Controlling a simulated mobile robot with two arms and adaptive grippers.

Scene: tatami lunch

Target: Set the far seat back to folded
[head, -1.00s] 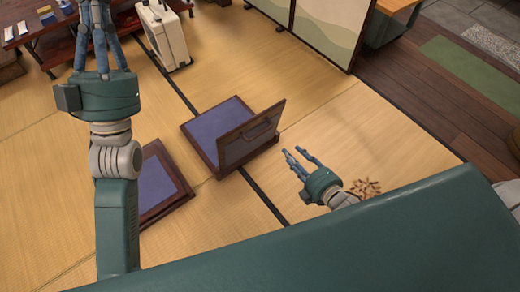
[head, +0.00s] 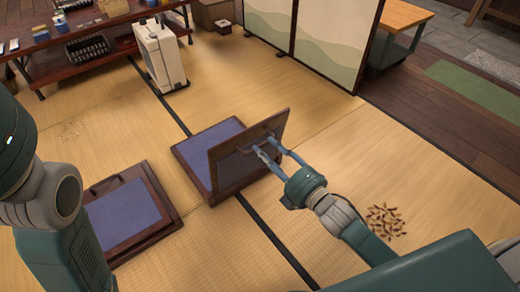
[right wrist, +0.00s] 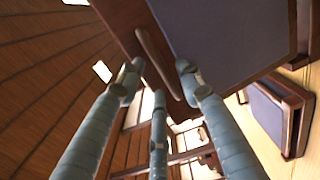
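The far seat has a blue pad (head: 203,145) in a dark wood frame. Its back (head: 232,172) is raised, standing up from the pad's right side, with a bar handle near its upper edge. My right gripper (head: 266,148) is at the back's outer side, by that handle. In the right wrist view, the fingers are spread with the brown handle (right wrist: 158,60) between their tips; firm contact cannot be told. Only my left arm shows at the left edge; its gripper is out of frame.
Another seat (head: 118,245) with a blue pad lies flat at the near left. A low table (head: 100,45) and a white heater-like box (head: 155,50) stand behind. Brown scraps (head: 385,220) lie on the tatami at right. Sliding screens stand at the back.

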